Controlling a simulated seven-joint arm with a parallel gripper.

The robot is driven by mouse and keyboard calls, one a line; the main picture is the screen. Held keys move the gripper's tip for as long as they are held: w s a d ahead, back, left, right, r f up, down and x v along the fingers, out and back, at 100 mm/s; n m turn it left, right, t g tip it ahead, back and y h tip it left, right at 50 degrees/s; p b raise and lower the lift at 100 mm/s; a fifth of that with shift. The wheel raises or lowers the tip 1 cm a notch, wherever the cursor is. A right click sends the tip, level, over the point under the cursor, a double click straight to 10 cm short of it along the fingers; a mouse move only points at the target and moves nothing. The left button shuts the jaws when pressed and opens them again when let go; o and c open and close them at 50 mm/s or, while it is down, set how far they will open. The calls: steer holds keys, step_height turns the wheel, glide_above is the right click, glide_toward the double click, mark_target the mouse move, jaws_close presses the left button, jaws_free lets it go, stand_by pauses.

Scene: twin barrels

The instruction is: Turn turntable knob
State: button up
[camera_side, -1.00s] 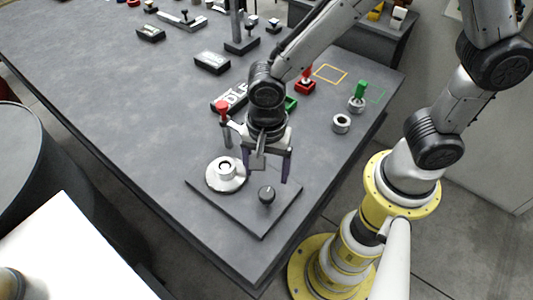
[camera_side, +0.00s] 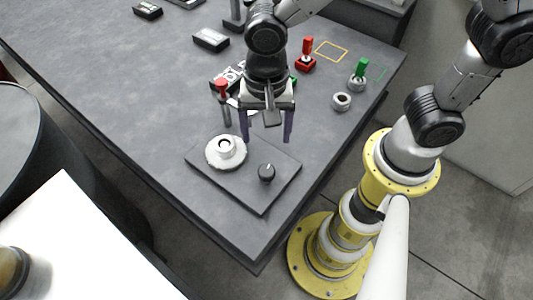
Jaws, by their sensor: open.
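A small black knob (camera_side: 267,172) with a light mark stands on the right part of a flat dark base plate (camera_side: 262,201). A round white turntable (camera_side: 226,152) with a raised ring in its middle sits on the left part of the same plate. My gripper (camera_side: 266,139) points down with its two dark fingers spread apart and nothing between them. In the picture it is just above and behind the knob, apart from it. The knob and the turntable are both in plain sight.
A red-handled piece (camera_side: 223,90) stands close to the left of my gripper. A red block (camera_side: 306,57), a green-handled piece (camera_side: 359,69) and a grey ring (camera_side: 342,101) are at the right. The table (camera_side: 130,85) is clear at the left.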

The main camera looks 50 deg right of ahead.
mark_target(267, 170)
step_height(267, 170, down, 14)
steer(key=n, duration=2.2)
steer(key=shift+d, duration=0.1)
jaws_close()
